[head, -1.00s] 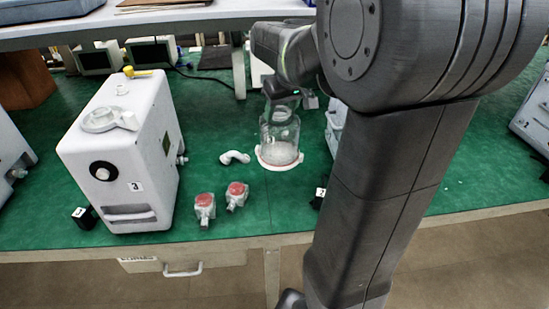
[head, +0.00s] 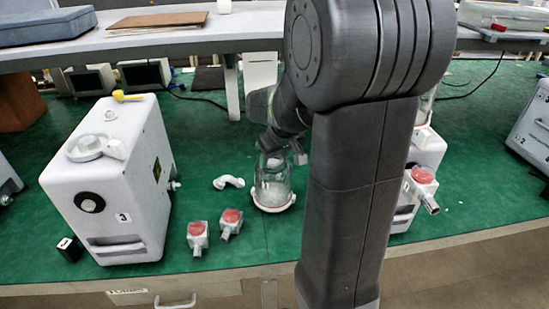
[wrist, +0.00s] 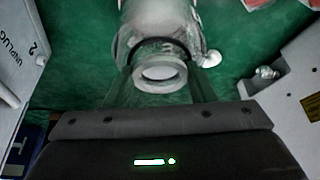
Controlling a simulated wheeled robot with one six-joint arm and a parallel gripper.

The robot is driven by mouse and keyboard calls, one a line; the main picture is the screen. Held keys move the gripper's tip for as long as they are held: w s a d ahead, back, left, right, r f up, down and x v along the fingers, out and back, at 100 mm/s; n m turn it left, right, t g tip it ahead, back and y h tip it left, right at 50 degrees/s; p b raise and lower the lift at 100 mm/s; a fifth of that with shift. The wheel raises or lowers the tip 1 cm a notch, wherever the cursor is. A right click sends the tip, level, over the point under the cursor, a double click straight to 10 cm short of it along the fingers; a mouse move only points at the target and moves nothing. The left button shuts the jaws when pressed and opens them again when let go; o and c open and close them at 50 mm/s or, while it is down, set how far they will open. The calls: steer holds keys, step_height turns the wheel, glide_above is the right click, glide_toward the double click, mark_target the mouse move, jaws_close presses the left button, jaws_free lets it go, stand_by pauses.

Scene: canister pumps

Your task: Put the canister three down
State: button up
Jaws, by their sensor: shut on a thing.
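The canister (head: 271,180) is a clear glass jar with a narrow neck and a pale, pinkish ring round its base. It is upright over the green bench top, in the middle of the head view. My gripper (head: 278,152) is above it, shut on its neck. In the wrist view the canister's pale round mouth (wrist: 163,76) sits between my fingers (wrist: 162,84). I cannot tell whether its base touches the bench. The white pump marked 3 (head: 105,190) stands at the left, with a round port on top.
A white elbow pipe (head: 229,182) lies just left of the canister. Two red-topped valves (head: 197,238) (head: 231,223) lie in front. Another white pump (head: 428,150), partly hidden by my arm, stands at the right with a red-topped valve (head: 424,177). A grey shelf (head: 190,38) crosses behind.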

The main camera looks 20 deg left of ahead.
steer(key=o, duration=1.4)
steer(key=shift+f, duration=0.1)
steer(key=shift+r, duration=0.35)
steer(key=v, duration=1.1)
steer(key=shift+s+d+r, duration=0.2)
steer(key=shift+r, duration=0.05)
